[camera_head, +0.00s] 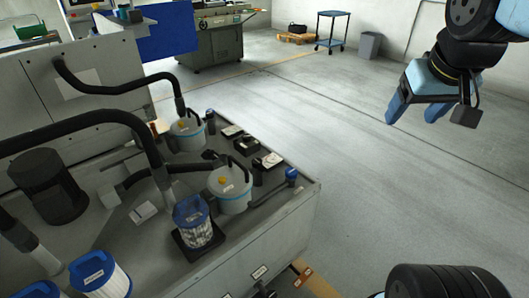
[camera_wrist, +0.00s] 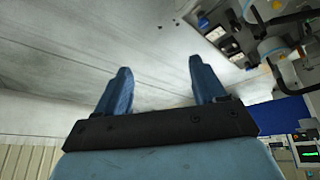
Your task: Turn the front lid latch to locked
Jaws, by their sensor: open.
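My gripper (camera_head: 431,103) is at the upper right in the head view, over open floor and well to the right of the bench. Its two blue fingers are apart and empty; they also show in the wrist view (camera_wrist: 160,68). Two pale round canisters with yellow knobs stand on the bench, a nearer one (camera_head: 232,190) and a farther one (camera_head: 187,132). Black clamp-like parts sit beside their tops. Small dark blocks with pale labels (camera_head: 268,161) lie along the bench's right edge. I cannot tell which part is the front lid latch, or its position.
The grey bench (camera_head: 265,232) fills the left side, with black hoses (camera_head: 120,88) arching over it. A blue-topped clear filter (camera_head: 196,222) stands near its front edge. The floor to the right (camera_head: 350,170) is clear. A blue cart (camera_head: 332,32) and grey bin (camera_head: 369,45) stand behind.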

